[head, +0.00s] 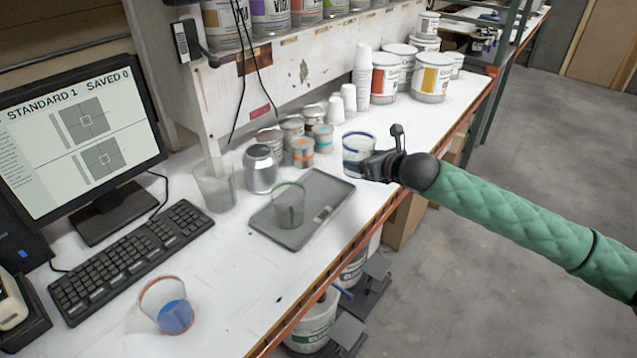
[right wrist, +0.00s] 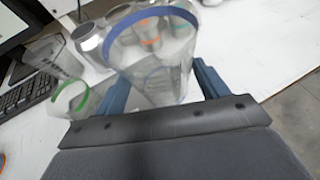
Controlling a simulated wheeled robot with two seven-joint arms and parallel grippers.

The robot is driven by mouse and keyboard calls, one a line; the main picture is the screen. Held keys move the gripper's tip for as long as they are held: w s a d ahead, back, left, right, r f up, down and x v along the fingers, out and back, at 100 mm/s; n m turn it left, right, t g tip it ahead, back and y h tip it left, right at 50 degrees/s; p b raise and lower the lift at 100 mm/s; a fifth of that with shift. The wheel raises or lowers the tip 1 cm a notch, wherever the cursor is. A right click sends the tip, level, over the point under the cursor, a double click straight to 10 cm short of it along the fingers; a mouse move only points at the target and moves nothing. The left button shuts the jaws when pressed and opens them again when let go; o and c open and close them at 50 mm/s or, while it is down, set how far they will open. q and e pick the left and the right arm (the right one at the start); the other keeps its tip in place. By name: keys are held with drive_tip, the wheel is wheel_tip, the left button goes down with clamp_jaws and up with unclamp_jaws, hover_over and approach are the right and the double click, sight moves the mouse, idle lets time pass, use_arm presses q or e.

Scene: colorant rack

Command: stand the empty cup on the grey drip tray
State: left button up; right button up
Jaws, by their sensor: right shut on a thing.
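A clear cup with a blue rim (head: 358,143) is held by my right gripper (head: 365,166); it looks empty and roughly upright. The blue-rimmed cup also fills the middle of the right wrist view (right wrist: 155,65), between the two fingers of my right gripper (right wrist: 160,95). The cup is beyond the far right corner of the grey drip tray (head: 322,190), not over its middle. A clear cup with a green rim (head: 289,207) stands on the tray; it also shows at the left in the right wrist view (right wrist: 75,97). My left gripper is not in view.
A metal can (head: 261,170) and a tall clear container (head: 214,187) stand left of the tray. Small tins (head: 302,152) and white cup stacks (head: 362,75) stand behind. An orange-rimmed cup with blue liquid (head: 172,312) is at front left, near the keyboard (head: 130,262).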

drive_tip(key=w+a+f+p, duration=0.1)
drive_tip(key=a+f, duration=0.1)
drive_tip(key=w+a+f+p, duration=0.1)
drive_tip(key=w+a, duration=0.1)
drive_tip(key=a, duration=0.1)
drive_tip(key=w+a+f+p, duration=0.1)
drive_tip(key=a+f, duration=0.1)
drive_tip(key=a, duration=0.1)
drive_tip(key=shift+w+a+f+p, duration=0.2)
drive_tip(key=shift+w+f+p, duration=0.05)
drive_tip(key=shift+f+p, duration=0.05)
drive_tip(key=shift+w+f, duration=0.15)
drive_tip(key=shift+f, duration=0.3)
wheel_tip(320, 180, down, 2)
drive_tip(key=shift+p, duration=0.8)
drive_tip(key=shift+f, duration=0.7)
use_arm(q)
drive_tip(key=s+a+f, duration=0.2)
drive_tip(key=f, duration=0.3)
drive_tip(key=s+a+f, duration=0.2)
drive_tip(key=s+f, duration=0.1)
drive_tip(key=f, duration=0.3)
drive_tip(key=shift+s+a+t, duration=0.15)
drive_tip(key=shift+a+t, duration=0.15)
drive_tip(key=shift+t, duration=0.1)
use_arm(e)
drive_tip(key=shift+f, duration=0.15)
drive_tip(key=o, duration=1)
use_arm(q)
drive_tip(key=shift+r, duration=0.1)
